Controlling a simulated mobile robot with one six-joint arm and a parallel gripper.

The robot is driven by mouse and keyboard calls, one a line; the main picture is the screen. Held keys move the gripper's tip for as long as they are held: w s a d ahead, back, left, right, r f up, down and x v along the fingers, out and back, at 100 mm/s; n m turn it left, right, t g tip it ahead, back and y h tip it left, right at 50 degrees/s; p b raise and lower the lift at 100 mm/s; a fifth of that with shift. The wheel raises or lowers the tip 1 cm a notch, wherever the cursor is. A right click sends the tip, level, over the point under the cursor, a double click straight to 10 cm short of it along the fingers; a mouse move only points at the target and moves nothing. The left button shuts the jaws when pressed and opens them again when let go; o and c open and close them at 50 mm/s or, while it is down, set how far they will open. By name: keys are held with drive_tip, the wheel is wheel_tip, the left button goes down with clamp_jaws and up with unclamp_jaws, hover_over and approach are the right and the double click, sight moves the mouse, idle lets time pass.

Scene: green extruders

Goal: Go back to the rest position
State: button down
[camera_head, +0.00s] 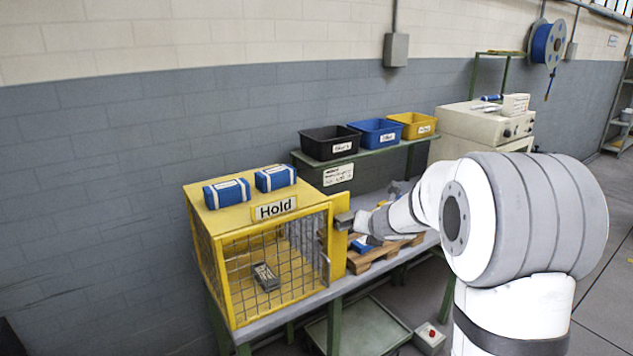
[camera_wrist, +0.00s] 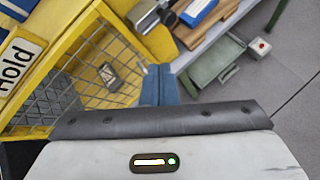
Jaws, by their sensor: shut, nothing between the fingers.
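My gripper (camera_head: 345,221) is shut and empty, at the end of my outstretched arm. In the head view it is beside the upper right corner of the yellow cage (camera_head: 203,250), by a yellow upright panel (camera_head: 339,251). I cannot tell whether it touches the panel. In the wrist view its blue-grey fingers (camera_wrist: 158,85) are together, in front of the cage's mesh. The cage carries a "Hold" sign (camera_head: 275,209). A small grey part (camera_head: 266,277) lies inside it, also visible in the wrist view (camera_wrist: 110,76).
Two blue packs (camera_head: 227,193) (camera_head: 275,178) lie on the cage roof. A wooden pallet (camera_head: 372,262) is on the bench to its right. Black (camera_head: 328,143), blue (camera_head: 375,133) and yellow (camera_head: 412,125) bins stand on the shelf behind. A red-button box (camera_head: 429,338) is on the floor.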

drive_tip(key=s+d+r+m+g+h, duration=0.1)
drive_tip(key=s+d+r+m+h, duration=0.2)
drive_tip(key=s+m, duration=0.55)
drive_tip(key=s+d+r+m+h, duration=0.2)
drive_tip(key=s+d+r+m, duration=0.1)
drive_tip(key=s+m, duration=0.5)
drive_tip(key=s+a+f+m+g+y, duration=0.1)
drive_tip(key=s+a+f+m+g, duration=0.1)
drive_tip(key=s+m, duration=0.6)
drive_tip(key=s+a+f+m+g+y, duration=0.2)
drive_tip(key=s+a+m, duration=0.3)
drive_tip(key=s+m, duration=0.4)
drive_tip(key=s+f+g, duration=0.1)
drive_tip(key=s, duration=0.3)
drive_tip(key=shift+s+g+y, duration=0.3)
drive_tip(key=shift+g, duration=0.1)
drive_tip(key=shift+s+d, duration=0.1)
